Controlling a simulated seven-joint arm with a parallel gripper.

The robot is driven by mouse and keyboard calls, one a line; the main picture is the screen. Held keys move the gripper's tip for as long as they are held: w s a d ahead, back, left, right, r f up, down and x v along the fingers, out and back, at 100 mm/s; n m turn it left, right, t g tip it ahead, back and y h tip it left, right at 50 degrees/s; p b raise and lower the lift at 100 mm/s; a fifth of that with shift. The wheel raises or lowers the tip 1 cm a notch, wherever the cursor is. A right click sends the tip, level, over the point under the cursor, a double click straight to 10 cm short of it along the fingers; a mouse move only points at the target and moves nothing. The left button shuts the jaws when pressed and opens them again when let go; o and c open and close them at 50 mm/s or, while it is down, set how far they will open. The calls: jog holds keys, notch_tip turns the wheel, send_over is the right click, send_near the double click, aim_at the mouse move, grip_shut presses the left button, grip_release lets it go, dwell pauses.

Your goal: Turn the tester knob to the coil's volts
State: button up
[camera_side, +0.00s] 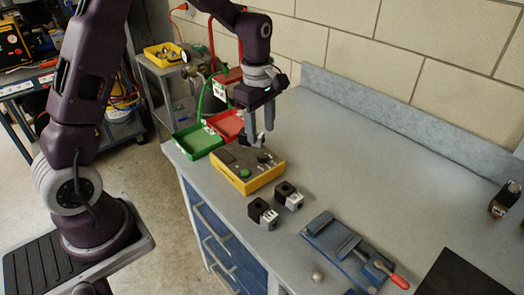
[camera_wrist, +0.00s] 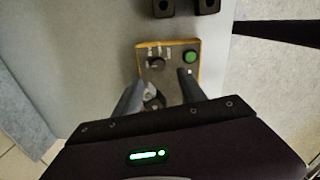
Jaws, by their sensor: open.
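The tester (camera_side: 250,180) is a yellow box with a grey top, standing on the bench. Its black knob (camera_side: 264,157) sits on the top face, with a green button (camera_side: 245,173) nearby. My gripper (camera_side: 259,140) is open above the tester's back part. In the wrist view its fingers (camera_wrist: 163,83) stand apart, with a dark round part partly visible between them. Two black coils with pale labels (camera_side: 262,213) (camera_side: 289,196) stand in front; the labels are unreadable.
A green tray (camera_side: 198,142) and a red tray (camera_side: 227,124) lie behind the tester. A blue vise-like fixture (camera_side: 345,245) with a red handle is at the front right. A dark mat (camera_side: 462,276) lies at the right corner.

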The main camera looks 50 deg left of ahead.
aim_at(262, 155)
jog(key=shift+n, duration=0.3)
jog(key=f, duration=0.8)
jog(key=shift+w+a+f, duration=0.1)
jog(key=shift+w+a, duration=0.05)
jog(key=shift+w, duration=0.2)
grip_shut()
